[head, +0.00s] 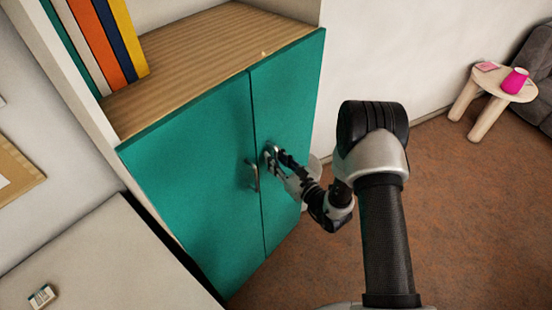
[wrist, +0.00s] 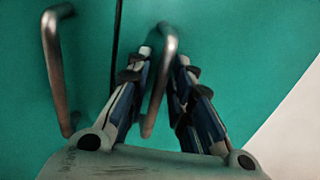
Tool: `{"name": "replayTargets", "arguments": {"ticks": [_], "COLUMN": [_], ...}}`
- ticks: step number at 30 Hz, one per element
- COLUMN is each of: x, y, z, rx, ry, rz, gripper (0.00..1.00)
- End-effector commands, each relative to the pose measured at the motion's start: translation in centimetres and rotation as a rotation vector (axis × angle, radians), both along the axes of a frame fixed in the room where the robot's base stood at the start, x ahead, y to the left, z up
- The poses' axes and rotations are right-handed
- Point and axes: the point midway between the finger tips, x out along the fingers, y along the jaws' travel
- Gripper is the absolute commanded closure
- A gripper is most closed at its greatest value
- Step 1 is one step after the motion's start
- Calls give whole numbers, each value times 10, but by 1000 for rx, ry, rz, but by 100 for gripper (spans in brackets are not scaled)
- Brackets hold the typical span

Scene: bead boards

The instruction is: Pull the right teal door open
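The right teal door (head: 288,110) is closed, flush with the left teal door (head: 200,165). Its metal bar handle (wrist: 160,85) stands just right of the seam in the wrist view. My gripper (head: 272,157) is at this handle. In the wrist view my gripper's fingertips (wrist: 165,58) are on both sides of the handle, fairly close together. The handle lies nearer the right finger, and a narrow gap shows on its left side. In the head view my gripper mostly hides this handle.
The left door's handle (head: 253,176) is close to the left of my gripper. A white-topped surface (head: 95,255) stands left of the cabinet. Open brown floor (head: 450,200) lies to the right, with a small round stool (head: 500,88) farther back.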

Motion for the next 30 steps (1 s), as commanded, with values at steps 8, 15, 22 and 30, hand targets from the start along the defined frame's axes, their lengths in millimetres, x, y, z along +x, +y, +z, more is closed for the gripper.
{"name": "replayTargets", "arguments": {"ticks": [8, 15, 22, 30], "x": [0, 0, 0, -2], "y": [0, 0, 0, -6], "z": [0, 0, 0, -1], "rx": [0, 0, 0, -1], "ry": [0, 0, 0, 1], "rz": [0, 0, 0, 15], "gripper": [100, 100, 100, 100]}}
